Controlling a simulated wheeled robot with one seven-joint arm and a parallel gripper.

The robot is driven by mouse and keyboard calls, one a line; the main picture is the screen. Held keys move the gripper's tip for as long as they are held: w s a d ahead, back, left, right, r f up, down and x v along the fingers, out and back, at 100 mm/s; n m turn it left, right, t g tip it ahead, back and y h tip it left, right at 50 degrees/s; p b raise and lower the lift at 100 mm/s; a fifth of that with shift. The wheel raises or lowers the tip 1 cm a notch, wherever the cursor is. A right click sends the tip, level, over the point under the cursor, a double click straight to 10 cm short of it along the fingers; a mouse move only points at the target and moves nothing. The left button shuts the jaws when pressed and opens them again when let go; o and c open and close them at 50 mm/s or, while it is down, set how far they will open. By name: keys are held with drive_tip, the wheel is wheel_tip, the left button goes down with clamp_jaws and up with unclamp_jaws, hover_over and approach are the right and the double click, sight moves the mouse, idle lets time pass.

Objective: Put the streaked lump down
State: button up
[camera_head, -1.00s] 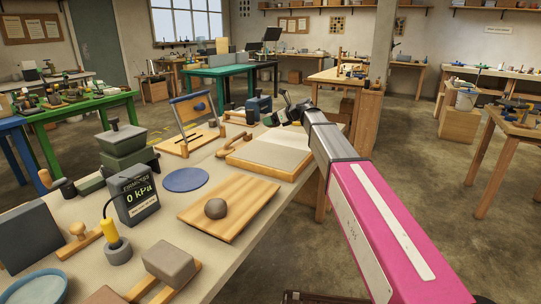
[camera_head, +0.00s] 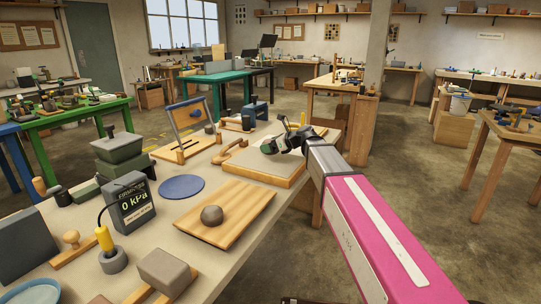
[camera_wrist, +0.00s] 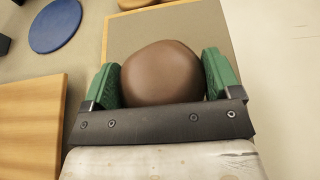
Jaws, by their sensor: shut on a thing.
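My gripper (camera_head: 283,144) is over the wooden-edged board with a pale, cloth-like top (camera_head: 236,165) on the bench. In the wrist view its two green pads (camera_wrist: 164,80) are shut on a smooth, rounded brown lump (camera_wrist: 162,72). I cannot make out streaks on it. The pale board top (camera_wrist: 185,22) shows behind the lump in the wrist view. I cannot tell whether the lump touches the board. A second, grey-brown lump (camera_head: 212,215) sits on the plain wooden board (camera_head: 240,213) nearer me.
A blue disc (camera_head: 181,187) lies left of the boards. A wooden-handled tool (camera_head: 230,151) lies close left of the pale board.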

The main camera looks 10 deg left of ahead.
sight(271, 161)
drive_tip(key=shift+f, duration=2.05)
drive_tip(key=o, duration=1)
drive_tip(key=shift+f, duration=0.1)
drive_tip(key=shift+o, duration=0.2)
drive_tip(key=v, duration=1.2)
